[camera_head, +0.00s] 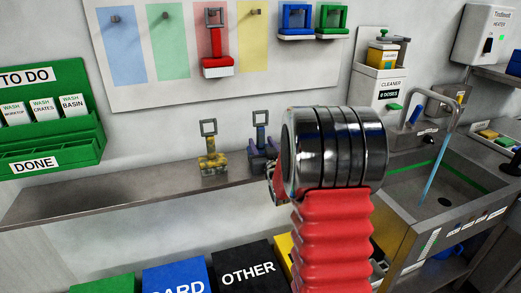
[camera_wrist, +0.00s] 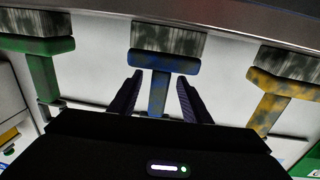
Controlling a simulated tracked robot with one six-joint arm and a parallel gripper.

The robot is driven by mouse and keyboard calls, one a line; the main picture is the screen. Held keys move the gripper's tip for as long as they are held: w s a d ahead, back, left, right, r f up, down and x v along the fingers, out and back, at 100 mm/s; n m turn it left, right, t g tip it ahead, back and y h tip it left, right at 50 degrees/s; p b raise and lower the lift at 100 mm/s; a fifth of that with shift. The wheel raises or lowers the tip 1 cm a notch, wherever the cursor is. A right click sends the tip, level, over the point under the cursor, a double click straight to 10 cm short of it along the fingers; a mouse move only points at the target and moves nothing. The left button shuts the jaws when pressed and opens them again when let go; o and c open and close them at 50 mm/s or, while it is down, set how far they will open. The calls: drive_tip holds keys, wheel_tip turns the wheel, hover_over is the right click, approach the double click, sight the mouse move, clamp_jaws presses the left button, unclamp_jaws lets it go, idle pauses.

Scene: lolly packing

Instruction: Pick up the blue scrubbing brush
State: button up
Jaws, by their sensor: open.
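A blue scrubbing brush (camera_head: 263,147) with grey-stained patches stands on the metal shelf, handle up. In the wrist view the blue brush (camera_wrist: 164,63) is in the middle, with its dark, dirty bristles toward the picture's top. My gripper (camera_wrist: 159,88) is open, one finger on each side of the blue handle, with gaps visible; I cannot tell whether anything touches. In the head view my wrist hides most of the gripper and part of the brush. Another blue brush (camera_head: 295,20), with white bristles, hangs on the wall board.
A dirty yellow brush (camera_head: 212,156) stands beside the blue one on the shelf (camera_head: 120,194). A green brush (camera_wrist: 40,48) is on the other side. A red brush (camera_head: 215,50) hangs above. A sink (camera_head: 445,203) is at right. The shelf's left part is clear.

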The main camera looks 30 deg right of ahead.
drive_tip(key=shift+x, duration=0.85)
drive_tip(key=shift+c, duration=0.2)
clamp_jaws()
